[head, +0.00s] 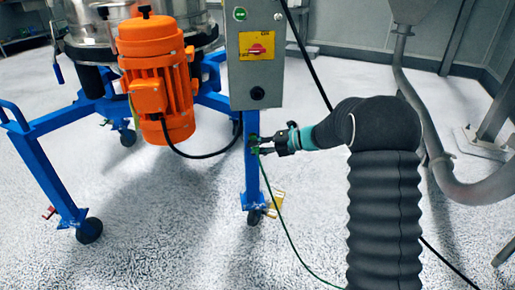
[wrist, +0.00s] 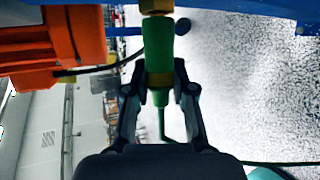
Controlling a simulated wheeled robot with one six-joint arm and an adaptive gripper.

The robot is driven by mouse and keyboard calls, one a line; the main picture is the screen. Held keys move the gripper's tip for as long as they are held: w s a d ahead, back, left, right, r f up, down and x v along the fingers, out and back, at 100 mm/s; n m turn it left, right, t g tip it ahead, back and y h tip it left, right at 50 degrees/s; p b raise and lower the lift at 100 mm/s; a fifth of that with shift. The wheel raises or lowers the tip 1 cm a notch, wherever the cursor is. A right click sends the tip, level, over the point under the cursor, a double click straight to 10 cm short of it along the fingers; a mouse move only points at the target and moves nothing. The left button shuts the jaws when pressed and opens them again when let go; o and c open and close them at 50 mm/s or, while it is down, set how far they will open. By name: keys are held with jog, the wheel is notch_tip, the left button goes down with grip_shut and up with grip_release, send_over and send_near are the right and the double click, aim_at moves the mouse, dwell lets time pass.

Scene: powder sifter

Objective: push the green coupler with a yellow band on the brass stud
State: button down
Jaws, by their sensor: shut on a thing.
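The green coupler (wrist: 158,42) is between the fingers of my gripper (wrist: 159,80) in the wrist view, with its yellow band (wrist: 160,79) level with the fingers. A green line trails from its near end. The brass stud (wrist: 156,6) is at the top edge, in line with the coupler. The coupler's far end meets it or nearly so; I cannot tell how deeply it is seated. In the head view my gripper (head: 275,143) is shut on the coupler (head: 254,143) beside the blue leg. The stud is not clear there.
The blue frame leg (head: 252,175) stands right behind the coupler, under a grey control box (head: 252,80). An orange motor (head: 158,80) is to the left. A green line (head: 285,235) hangs to the floor. A grey pipe (head: 425,125) runs at right.

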jog(key=shift+w, duration=0.1)
jog(key=c, duration=0.9)
grip_release()
